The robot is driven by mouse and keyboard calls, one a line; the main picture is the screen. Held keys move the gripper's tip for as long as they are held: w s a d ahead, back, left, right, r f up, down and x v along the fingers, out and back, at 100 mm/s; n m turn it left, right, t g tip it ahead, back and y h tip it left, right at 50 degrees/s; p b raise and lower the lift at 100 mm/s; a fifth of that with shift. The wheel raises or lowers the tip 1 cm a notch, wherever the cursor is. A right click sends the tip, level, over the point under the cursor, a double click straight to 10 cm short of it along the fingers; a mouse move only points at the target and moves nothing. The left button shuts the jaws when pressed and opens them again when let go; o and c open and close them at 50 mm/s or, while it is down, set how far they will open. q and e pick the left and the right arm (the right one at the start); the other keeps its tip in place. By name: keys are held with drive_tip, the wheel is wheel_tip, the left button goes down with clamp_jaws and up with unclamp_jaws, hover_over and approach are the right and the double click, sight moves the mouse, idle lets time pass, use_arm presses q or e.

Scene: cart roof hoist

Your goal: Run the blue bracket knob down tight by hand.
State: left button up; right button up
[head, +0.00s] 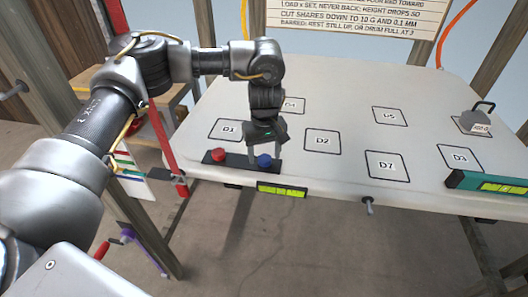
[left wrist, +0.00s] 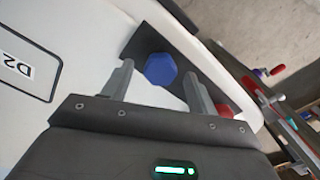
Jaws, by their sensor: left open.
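The blue bracket knob (head: 264,161) sits on a dark bracket plate (head: 239,161) at the front edge of the white table. A red knob (head: 218,155) sits on the same plate to its left. My left gripper (head: 264,155) points down over the blue knob, with its fingers apart on either side of it. In the left wrist view the blue knob (left wrist: 160,69) shows between and just beyond the two open fingertips (left wrist: 158,75). I cannot tell whether either finger touches it. My right gripper is not in view.
The white table (head: 340,90) has several marked squares, such as D2 (head: 322,141). A grey weight (head: 476,121) stands at the right. A green level (head: 282,190) hangs on the front edge, and a teal level (head: 488,184) lies at the right corner. A red post (head: 160,140) stands left.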

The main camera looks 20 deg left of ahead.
sight(265, 157)
use_arm(q)
wheel_tip(265, 157, up, 11)
drive_tip(key=b, duration=0.1)
idle(0.3)
idle(0.4)
